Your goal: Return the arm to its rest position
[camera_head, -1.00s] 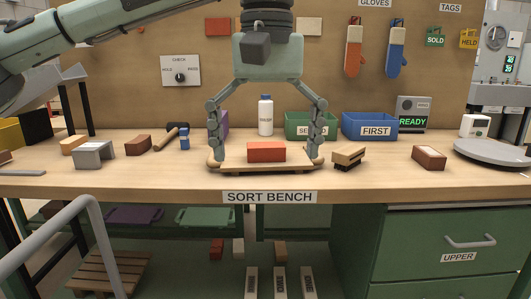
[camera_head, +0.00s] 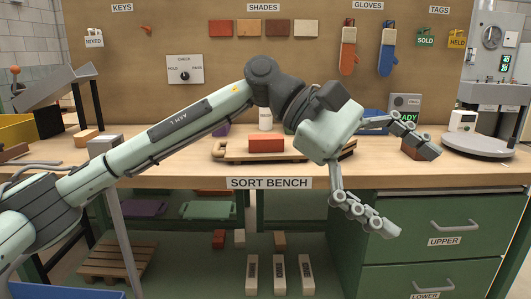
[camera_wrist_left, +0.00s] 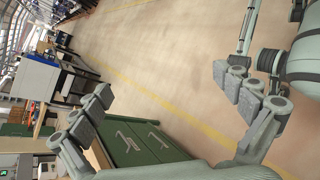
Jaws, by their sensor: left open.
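My left arm (camera_head: 180,132) reaches in from the left, across the front of the bench. Its left gripper (camera_head: 408,190) hangs tilted over the bench's right front edge, with its fingers spread wide and nothing between them. One finger is above the bench top, in front of a brown brick; the other hangs before the green drawers. In the left wrist view the gripper (camera_wrist_left: 168,90) is also open, with floor and drawers beyond its fingers. A red brick (camera_head: 266,144) sits on a wooden board (camera_head: 232,155) on the bench, left of the gripper and apart from it. My right gripper is not seen.
The sort bench (camera_head: 180,170) spans the view, with green drawers (camera_head: 440,225) below right. A grey round plate (camera_head: 475,145) lies at its right end. A grey block (camera_head: 103,146) stands at left behind my arm. Open floor (camera_wrist_left: 150,45) shows in the left wrist view.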

